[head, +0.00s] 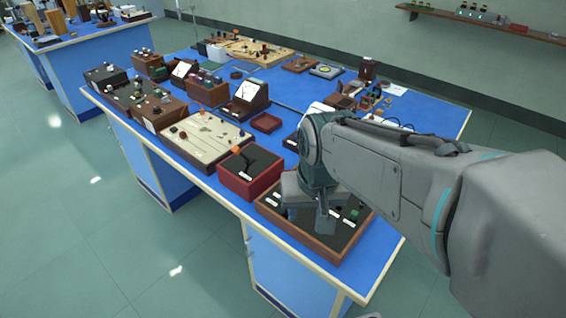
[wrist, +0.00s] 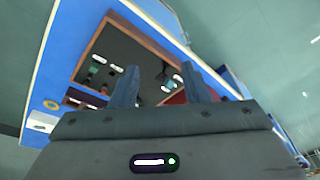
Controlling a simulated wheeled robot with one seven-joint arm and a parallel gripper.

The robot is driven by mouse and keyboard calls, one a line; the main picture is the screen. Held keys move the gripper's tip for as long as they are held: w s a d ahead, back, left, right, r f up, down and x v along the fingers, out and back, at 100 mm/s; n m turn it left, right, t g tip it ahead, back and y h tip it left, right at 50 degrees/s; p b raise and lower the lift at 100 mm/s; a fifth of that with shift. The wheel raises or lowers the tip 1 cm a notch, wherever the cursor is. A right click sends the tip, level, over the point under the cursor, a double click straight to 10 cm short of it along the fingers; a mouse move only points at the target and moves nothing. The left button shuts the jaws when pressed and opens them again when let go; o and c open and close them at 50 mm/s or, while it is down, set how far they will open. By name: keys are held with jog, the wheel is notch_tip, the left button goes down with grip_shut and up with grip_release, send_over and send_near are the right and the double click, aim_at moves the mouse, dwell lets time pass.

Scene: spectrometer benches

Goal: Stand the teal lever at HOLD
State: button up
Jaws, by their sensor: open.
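A wood-framed dark panel (head: 323,255) lies at the front right of the blue bench, with several small white labels. It also fills the middle of the wrist view (wrist: 122,44). A small green-teal knob (head: 354,212) stands on its right part, likely the teal lever; a green piece also shows between labels in the wrist view (wrist: 96,70). The label words are too small to read, so the lever's position cannot be told. My gripper (head: 308,222) is over the panel, left of the knob, fingers pointing down. In the wrist view its fingers (wrist: 160,82) are apart and empty.
A red box with an orange-knobbed lever (head: 250,178) stands just left of the panel. A cream board (head: 205,135), meters and dark boxes fill the bench farther left. A small red tray (head: 266,122) lies behind. The bench's front edge runs close before the panel.

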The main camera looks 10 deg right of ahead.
jog(key=w+m+g+p, duration=0.3)
jog(key=w+m, duration=0.6)
jog(key=w, duration=0.9)
notch_tip(320, 180, down, 15)
jog(key=shift+r+p, duration=0.2)
jog(key=shift+p, duration=0.15)
jog(key=shift+d, duration=0.1)
grip_shut()
